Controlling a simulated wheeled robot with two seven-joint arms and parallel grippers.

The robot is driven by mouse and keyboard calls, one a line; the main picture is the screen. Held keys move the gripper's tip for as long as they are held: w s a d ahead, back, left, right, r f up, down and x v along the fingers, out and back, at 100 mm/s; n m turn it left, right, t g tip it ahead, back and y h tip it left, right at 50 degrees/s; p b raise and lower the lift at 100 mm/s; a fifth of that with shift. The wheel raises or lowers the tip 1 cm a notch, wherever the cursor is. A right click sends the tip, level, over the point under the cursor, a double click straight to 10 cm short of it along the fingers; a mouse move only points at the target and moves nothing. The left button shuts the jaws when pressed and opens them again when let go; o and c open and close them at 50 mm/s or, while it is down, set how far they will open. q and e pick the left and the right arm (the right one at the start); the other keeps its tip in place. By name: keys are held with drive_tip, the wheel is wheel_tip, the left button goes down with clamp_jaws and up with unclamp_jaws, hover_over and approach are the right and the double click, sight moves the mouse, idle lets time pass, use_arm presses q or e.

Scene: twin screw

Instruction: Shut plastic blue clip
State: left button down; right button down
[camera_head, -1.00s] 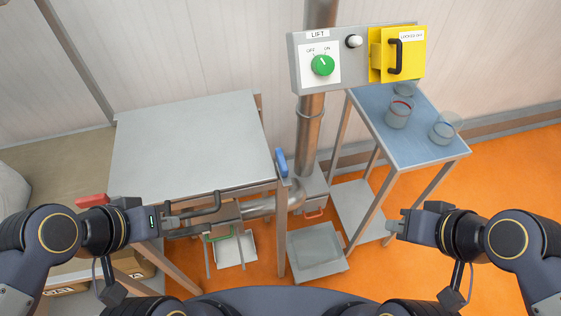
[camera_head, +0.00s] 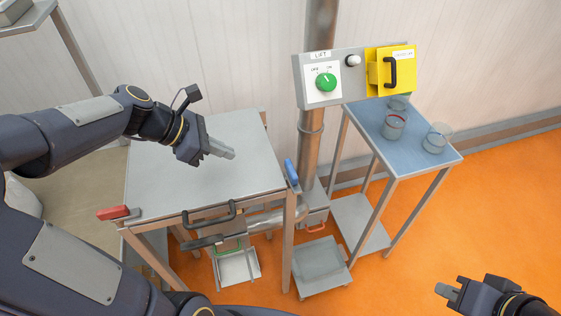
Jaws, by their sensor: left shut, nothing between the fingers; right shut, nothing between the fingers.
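The blue plastic clip (camera_head: 291,172) is a small handle at the right front corner of the steel table, standing up from the edge. My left gripper (camera_head: 230,153) is shut and empty over the table top, to the left of the clip and apart from it. My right gripper (camera_head: 447,291) is shut and empty at the lower right over the orange floor, far from the clip.
The steel table top (camera_head: 160,185) is bare. A red clip (camera_head: 113,213) is at its left front corner, and a black handle (camera_head: 209,217) is along its front. A steel pipe, a control panel (camera_head: 343,62) and a blue-topped side table (camera_head: 425,157) with glass jars stand to the right.

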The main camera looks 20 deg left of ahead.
sight(292, 176)
use_arm(q)
drive_tip(key=x, duration=1)
drive_tip(key=shift+s+b, duration=0.1)
drive_tip(key=shift+b, duration=0.25)
drive_tip(key=shift+w+d+p, duration=0.2)
drive_tip(key=shift+w+d, duration=0.15)
drive_tip(key=shift+d, duration=0.2)
drive_tip(key=shift+w+d+p, duration=0.2)
drive_tip(key=shift+w+d, duration=0.2)
drive_tip(key=shift+d, duration=0.15)
drive_tip(key=shift+w+d, duration=0.5)
drive_tip(key=shift+d, duration=0.1)
drive_tip(key=shift+a, duration=0.1)
drive_tip(key=shift+w+m, duration=0.15)
drive_tip(key=shift+m, duration=0.25)
